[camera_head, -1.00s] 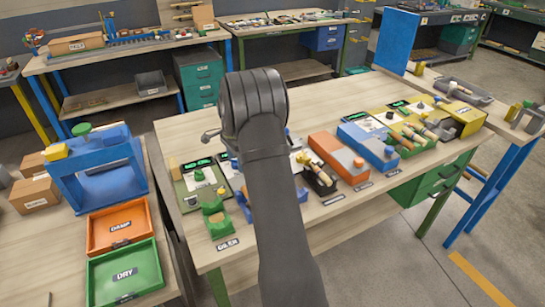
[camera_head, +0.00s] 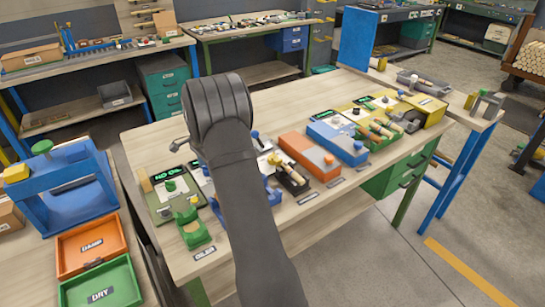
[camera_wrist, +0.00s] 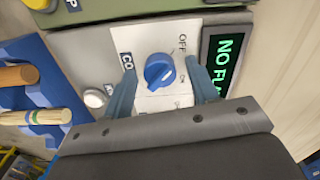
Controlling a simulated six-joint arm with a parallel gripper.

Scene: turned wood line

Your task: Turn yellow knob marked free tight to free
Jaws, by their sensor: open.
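In the wrist view my gripper (camera_wrist: 162,77) is open, with one blue-grey finger on each side of a blue knob (camera_wrist: 158,71). No FREE or TIGHT marking is readable in either view. In the head view a small yellow knob-like part (camera_head: 382,64) stands at the back right, and a yellow block (camera_head: 16,173) is on the blue press; I cannot tell if either is the task's knob. My arm hides the gripper there.
A lit green display (camera_wrist: 225,62) is right of the blue knob, and a blue rack (camera_wrist: 42,100) with wooden-handled pieces is at left. The table's back strip is clearer.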

